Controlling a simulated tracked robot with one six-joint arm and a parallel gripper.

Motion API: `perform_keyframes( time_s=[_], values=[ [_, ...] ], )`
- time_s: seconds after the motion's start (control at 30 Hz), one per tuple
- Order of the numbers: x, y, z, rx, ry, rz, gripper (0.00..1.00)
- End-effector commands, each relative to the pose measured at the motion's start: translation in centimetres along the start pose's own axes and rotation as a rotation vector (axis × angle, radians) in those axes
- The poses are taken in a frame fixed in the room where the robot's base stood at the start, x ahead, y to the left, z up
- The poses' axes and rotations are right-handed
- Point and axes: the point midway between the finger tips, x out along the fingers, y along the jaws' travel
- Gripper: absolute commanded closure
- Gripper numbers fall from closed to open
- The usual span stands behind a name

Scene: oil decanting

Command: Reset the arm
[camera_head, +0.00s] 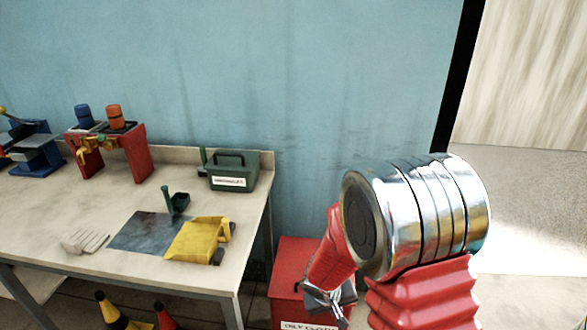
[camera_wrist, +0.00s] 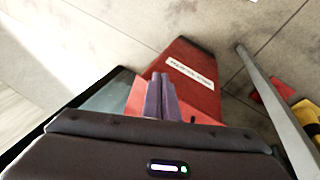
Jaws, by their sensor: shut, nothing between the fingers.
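My arm reaches up from the lower right of the head view. My gripper (camera_head: 328,304) hangs from it, pointing down in front of a red bin (camera_head: 294,258). In the wrist view my gripper's two fingers (camera_wrist: 159,92) lie together, shut, with nothing seen between them. The red bin (camera_wrist: 200,92) with a white label is beyond the fingertips there. I cannot tell how far the gripper is above the bin.
A workbench (camera_head: 60,208) at left holds a grey mat (camera_head: 146,232), a yellow object (camera_head: 200,240), a white glove (camera_head: 86,241), a green box (camera_head: 234,172) and a red stand (camera_head: 134,160) with bottles. Cones (camera_head: 110,311) stand below. A blue wall (camera_head: 300,70) is behind.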

Motion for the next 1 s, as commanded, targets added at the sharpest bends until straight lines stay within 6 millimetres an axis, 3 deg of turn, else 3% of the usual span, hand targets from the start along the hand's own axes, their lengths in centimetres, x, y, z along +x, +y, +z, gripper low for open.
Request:
perform_keyframes(
  time_s=[0.1,0.4,1.0],
  values=[
    [-2.7,1.9,1.1,-0.019,-0.031,0.024,1.0],
    [-8.9,5.0,4.1,-0.038,-0.092,0.02,1.0],
    [-19.8,7.0,9.5,0.006,-0.089,-0.115,1.0]
  ],
)
